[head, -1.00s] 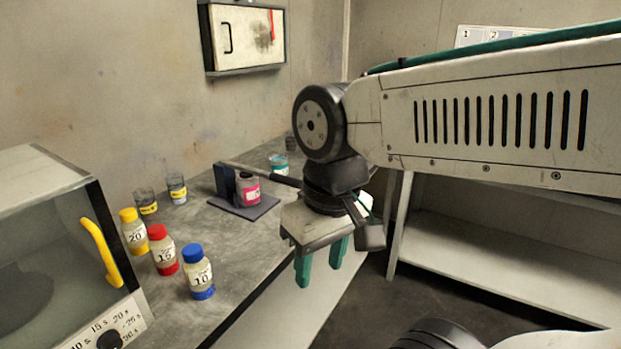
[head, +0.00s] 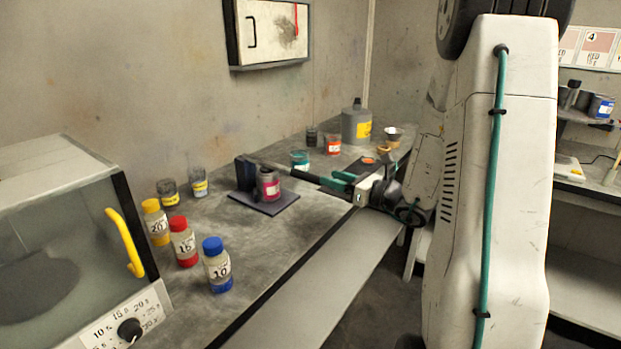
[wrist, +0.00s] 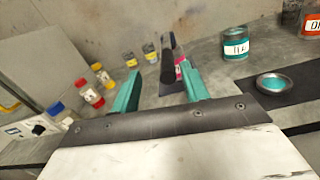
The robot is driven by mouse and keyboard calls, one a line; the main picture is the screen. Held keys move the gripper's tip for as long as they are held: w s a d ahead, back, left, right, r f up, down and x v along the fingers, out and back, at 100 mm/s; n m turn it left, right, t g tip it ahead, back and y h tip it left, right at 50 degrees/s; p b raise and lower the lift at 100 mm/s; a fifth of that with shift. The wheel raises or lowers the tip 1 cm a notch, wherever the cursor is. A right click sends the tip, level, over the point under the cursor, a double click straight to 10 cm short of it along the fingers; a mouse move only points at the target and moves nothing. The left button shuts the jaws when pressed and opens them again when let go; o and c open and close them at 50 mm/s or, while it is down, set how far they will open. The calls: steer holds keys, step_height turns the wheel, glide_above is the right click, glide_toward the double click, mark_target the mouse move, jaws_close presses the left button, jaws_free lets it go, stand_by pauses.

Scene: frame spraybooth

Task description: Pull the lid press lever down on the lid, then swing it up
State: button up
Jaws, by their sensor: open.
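The lid press is a dark upright plate on a flat base (head: 278,206), on the bench. Its long dark lever (head: 305,176) runs from the upright over the magenta-labelled can (head: 268,186) toward my gripper (head: 347,182). I cannot tell whether the lever touches the can's lid. My gripper has teal fingers and is open at the lever's free end. In the wrist view, the dark lever (wrist: 170,62) shows between and beyond the spread fingers of my gripper (wrist: 160,90). The can is mostly hidden there.
Yellow, red and blue-capped bottles (head: 218,265) stand at front left, beside an oven-like box (head: 60,240). A teal-labelled can (head: 300,160) stands behind the lever. A grey jug (head: 356,122) and a red-labelled can (head: 332,144) stand farther back. The bench front is clear.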

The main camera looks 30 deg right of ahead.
mark_target(311, 177)
steer(key=shift+m, duration=0.6)
steer(key=w+a, duration=0.1)
steer(key=w, duration=0.1)
steer(key=w+f, duration=0.1)
steer(key=w, duration=0.2)
steer(key=w+a+f, duration=0.1)
steer(key=w, duration=0.2)
steer(key=shift+a, duration=0.3)
jaws_close()
